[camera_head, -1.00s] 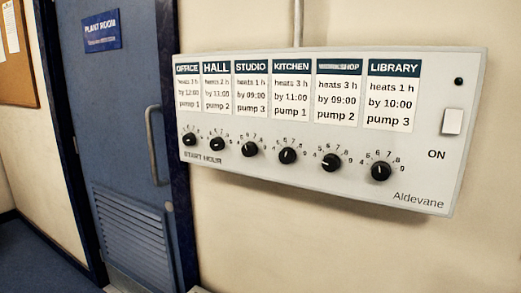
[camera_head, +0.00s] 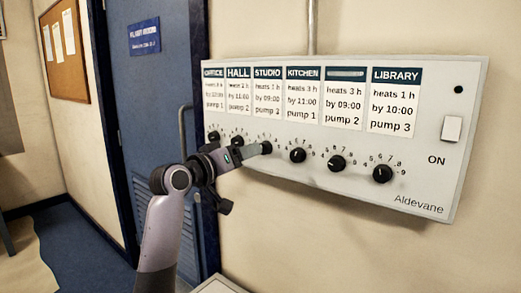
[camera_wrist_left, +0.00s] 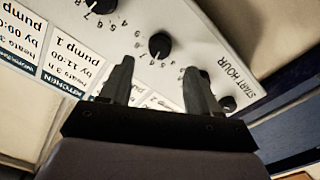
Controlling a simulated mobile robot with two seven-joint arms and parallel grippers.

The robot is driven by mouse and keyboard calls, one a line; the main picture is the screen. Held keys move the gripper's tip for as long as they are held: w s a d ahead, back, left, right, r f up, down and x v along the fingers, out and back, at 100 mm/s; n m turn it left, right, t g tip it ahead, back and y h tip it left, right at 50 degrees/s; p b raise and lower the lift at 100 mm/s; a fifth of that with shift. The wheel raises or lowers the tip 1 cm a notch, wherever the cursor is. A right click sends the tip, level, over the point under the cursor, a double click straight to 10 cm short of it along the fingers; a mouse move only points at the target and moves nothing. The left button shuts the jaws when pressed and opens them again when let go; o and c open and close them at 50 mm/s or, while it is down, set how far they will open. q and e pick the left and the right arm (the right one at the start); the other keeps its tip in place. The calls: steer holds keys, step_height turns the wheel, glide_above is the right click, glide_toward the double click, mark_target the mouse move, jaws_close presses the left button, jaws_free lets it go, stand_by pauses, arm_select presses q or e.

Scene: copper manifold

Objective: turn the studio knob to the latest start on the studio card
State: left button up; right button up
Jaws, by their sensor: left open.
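In the left wrist view the open fingers (camera_wrist_left: 158,68) stand apart, with a black knob (camera_wrist_left: 160,44), seemingly the studio one, just beyond the gap. I cannot tell whether they touch it, and its pointer setting is not readable. My right gripper is not in view.
The kitchen knob (camera_head: 298,155) is close on the right, and the hall knob (camera_head: 237,141) close on the left. A white switch (camera_head: 452,129) marked ON is at the panel's right. A blue door (camera_head: 155,90) with a handle stands to the left.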

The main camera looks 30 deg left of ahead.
mark_target(264, 148)
arm_select(q)
steer(key=shift+w+d+p, duration=0.15)
steer(key=shift+w+p, duration=0.15)
steer(key=shift+w, duration=1.15)
steer(key=shift+w+d+p, duration=0.15)
steer(key=shift+w+p, duration=0.1)
steer(key=shift+w, duration=1.2)
steer(key=c, duration=1)
